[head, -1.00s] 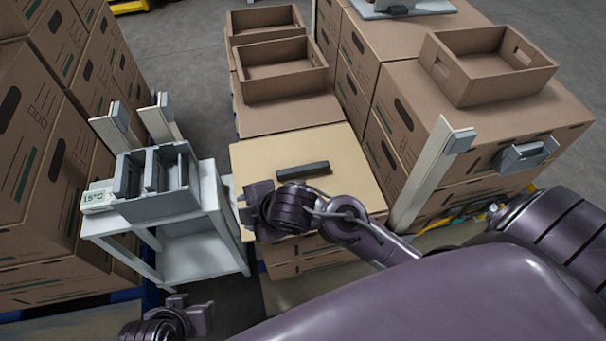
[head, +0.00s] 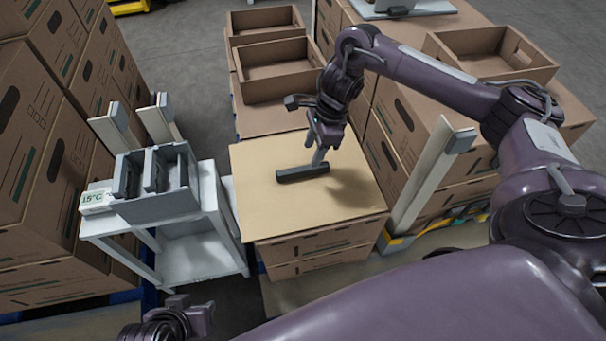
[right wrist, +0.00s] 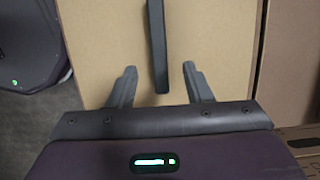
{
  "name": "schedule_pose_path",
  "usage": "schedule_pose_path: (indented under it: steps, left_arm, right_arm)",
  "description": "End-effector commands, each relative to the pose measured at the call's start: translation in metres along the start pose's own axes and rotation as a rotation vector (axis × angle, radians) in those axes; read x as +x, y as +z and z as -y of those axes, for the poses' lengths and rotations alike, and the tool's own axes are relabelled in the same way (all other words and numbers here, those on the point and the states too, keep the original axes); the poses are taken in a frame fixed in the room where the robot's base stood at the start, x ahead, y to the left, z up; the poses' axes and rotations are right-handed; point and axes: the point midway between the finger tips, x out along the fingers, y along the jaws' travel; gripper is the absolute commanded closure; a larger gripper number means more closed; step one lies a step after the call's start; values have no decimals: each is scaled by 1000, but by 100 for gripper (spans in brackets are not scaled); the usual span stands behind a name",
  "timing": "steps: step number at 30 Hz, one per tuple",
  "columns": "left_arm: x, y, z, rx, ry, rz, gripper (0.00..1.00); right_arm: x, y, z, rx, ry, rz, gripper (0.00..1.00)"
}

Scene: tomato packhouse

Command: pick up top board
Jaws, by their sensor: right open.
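The top board (head: 265,213) is a flat tan sheet lying on a stack of cartons in the middle of the head view. A dark bar-shaped handle (head: 302,172) sits on its top face. My right gripper (head: 318,158) is above the board at the handle, pointing down. In the right wrist view its two fingers (right wrist: 157,88) are open, one on each side of the near end of the handle (right wrist: 157,45), with gaps on both sides. The board (right wrist: 215,45) fills most of that view. My left gripper (head: 190,312) is at the lower left, away from the board; its jaw opening is unclear.
A white stand (head: 205,255) with a grey slotted holder (head: 160,200) stands left of the board. Open cartons (head: 282,85) are behind it. Stacked cartons and a slanted white post (head: 430,180) stand close on the right. Carton stacks (head: 40,190) line the far left.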

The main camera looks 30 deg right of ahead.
Motion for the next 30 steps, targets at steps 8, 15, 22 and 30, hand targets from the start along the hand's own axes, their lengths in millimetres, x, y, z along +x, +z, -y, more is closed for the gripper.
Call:
schedule_pose_path:
  steps: [8, 15, 22, 30]
  left_arm:
    - [4, -3, -5, 8, 11, -34, 64]
    - [7, -7, -11, 18, 24, -80, 64]
    - [6, -10, -12, 19, 26, -92, 64]
    - [6, -9, -12, 20, 26, -90, 64]
  right_arm:
    - [30, 2, -1, 1, 1, 1, 55]
    - [65, 5, -2, 1, 0, 2, 55]
    - [68, 5, -1, 2, -2, 2, 55]
    - [68, 5, -1, 2, -2, 2, 87]
